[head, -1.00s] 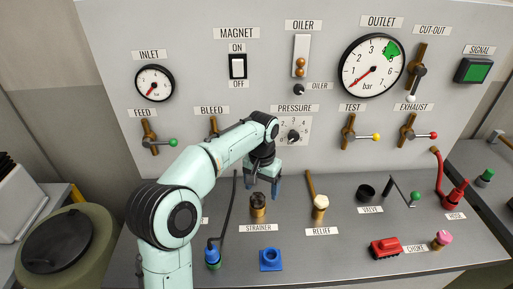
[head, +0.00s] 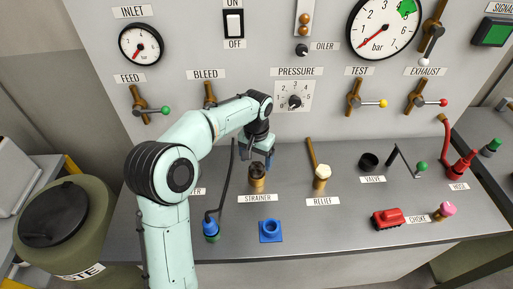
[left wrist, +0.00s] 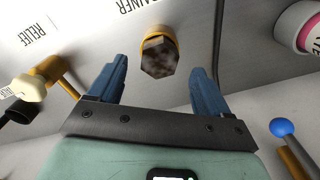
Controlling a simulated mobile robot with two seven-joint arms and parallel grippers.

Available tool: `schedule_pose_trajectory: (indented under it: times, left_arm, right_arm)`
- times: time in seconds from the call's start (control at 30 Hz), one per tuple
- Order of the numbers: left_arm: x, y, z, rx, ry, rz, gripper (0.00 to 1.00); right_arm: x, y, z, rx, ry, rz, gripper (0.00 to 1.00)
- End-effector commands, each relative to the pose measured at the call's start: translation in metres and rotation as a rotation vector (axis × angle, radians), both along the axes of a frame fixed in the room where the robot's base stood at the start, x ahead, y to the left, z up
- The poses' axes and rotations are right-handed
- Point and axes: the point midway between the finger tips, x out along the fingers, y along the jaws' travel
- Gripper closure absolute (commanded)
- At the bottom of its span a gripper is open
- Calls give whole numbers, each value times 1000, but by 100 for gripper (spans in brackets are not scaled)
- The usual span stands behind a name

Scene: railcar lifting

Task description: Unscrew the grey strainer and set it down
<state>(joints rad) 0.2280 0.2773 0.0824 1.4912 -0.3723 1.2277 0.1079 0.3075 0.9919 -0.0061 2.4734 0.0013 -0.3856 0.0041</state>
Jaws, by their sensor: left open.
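The strainer (head: 257,182) stands upright on the bench behind its STRAINER label, a brass-coloured fitting with a dark, mottled top. In the left wrist view its hexagonal end (left wrist: 159,57) lies between the fingers' lines, just beyond the tips. My left gripper (head: 260,160) is just behind and above the strainer in the head view. Its two blue fingers (left wrist: 158,78) are spread wide with nothing between them. The far finger is partly hidden in the head view. My right gripper is in neither view.
A blue square holder (head: 270,231) sits in front of the strainer. The brass relief fitting (head: 321,178) with its lever is close on the right. A blue-capped fitting with a black rod (head: 211,230) is at left. The red choke piece (head: 387,218) lies farther right.

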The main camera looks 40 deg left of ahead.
Motion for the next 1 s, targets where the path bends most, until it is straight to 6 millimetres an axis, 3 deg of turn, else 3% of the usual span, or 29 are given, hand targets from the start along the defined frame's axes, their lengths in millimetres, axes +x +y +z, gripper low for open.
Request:
schedule_pose_trajectory:
  times: [0.1,0.23,0.6,0.67,0.83,0.87,0.93,1.0]
  left_arm:
    - [0,0,-19,0,2,-1,21]
    - [0,0,-29,-1,0,-1,21]
    - [0,0,-34,-1,-1,-1,21]
    - [0,0,-34,-1,-1,-1,38]
    - [0,0,-33,-1,-1,-1,91]
    - [0,0,-33,-1,-1,-1,55]
    - [0,0,-33,-1,-1,-1,78]
    - [0,0,-33,-1,-1,0,83]
  right_arm:
    - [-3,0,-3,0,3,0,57]
    - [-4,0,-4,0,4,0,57]
    - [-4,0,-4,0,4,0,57]
    - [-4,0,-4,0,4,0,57]
    - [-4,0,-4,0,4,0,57]
    - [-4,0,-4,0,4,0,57]
    - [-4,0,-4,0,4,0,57]
    - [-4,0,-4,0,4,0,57]
